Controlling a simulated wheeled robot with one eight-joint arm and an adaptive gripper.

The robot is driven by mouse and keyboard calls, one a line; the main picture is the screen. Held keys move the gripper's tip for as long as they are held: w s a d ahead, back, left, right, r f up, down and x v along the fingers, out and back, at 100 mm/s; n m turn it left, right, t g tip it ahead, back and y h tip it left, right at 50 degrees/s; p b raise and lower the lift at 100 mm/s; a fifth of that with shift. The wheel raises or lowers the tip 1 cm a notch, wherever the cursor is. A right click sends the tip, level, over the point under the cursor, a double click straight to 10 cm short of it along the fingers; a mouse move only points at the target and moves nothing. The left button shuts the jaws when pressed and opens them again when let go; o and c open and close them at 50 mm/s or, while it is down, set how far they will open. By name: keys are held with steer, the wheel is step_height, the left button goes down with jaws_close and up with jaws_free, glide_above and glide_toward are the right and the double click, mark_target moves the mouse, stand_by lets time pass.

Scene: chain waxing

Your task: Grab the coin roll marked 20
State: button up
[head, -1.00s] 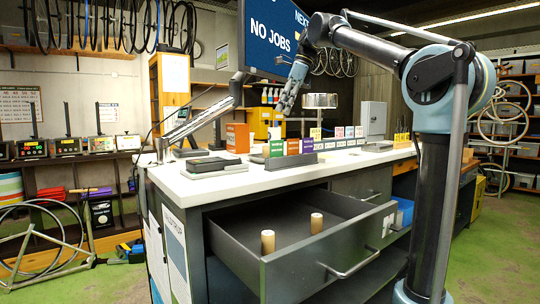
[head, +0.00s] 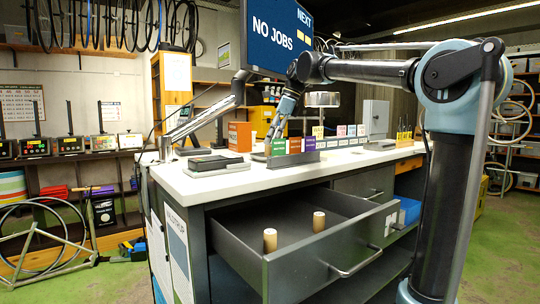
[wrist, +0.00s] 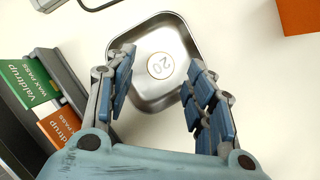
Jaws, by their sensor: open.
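In the wrist view a round face marked 20 (wrist: 160,65) with a thin brown rim lies inside a square metal dish (wrist: 150,96). I cannot tell how tall it is. My gripper (wrist: 160,58) is open, with its blue-grey fingers to the left and right of the 20, above the dish. The gripper (head: 271,138) also shows in the head view, low over the counter behind the small coloured boxes. Two tan upright cylinders, one nearer (head: 270,240) and one farther (head: 319,222), stand in the open drawer; no marks on them are readable.
A green wax box (wrist: 28,83) and an orange one (wrist: 60,127) stand in a grey holder left of the gripper. An orange box (wrist: 299,16) is at the upper right. The open drawer (head: 222,235) juts from the white counter (head: 215,188).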

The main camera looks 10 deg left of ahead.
mark_target(269, 148)
steer(key=shift+x, duration=2.1)
jaws_close()
steer(key=shift+r, duration=0.1)
